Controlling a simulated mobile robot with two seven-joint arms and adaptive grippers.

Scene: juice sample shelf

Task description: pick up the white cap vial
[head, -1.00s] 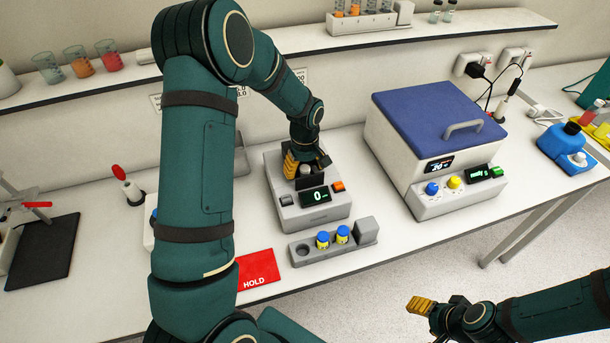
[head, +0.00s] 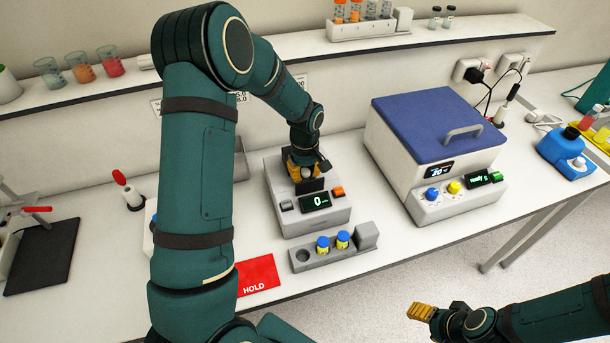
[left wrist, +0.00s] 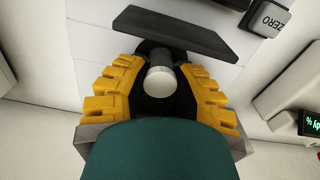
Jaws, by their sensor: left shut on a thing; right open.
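The white cap vial (left wrist: 160,88) shows its pale round cap between the yellow fingers of my left gripper (left wrist: 157,85) in the left wrist view. My left gripper is shut on it, with the fingers at its two sides. In the head view my left gripper (head: 305,174) is over the top of the grey instrument (head: 325,220) whose display reads 0; the vial is mostly hidden there. My right gripper (head: 420,312) is open and empty, off the front edge of the bench over the floor.
A grey rack (head: 322,262) with two blue-capped yellow vials (head: 342,239) stands in front of the instrument. A red HOLD mat (head: 257,274) lies to its left. A blue-lidded white box (head: 438,125) stands to the right. A shelf (head: 300,50) runs behind.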

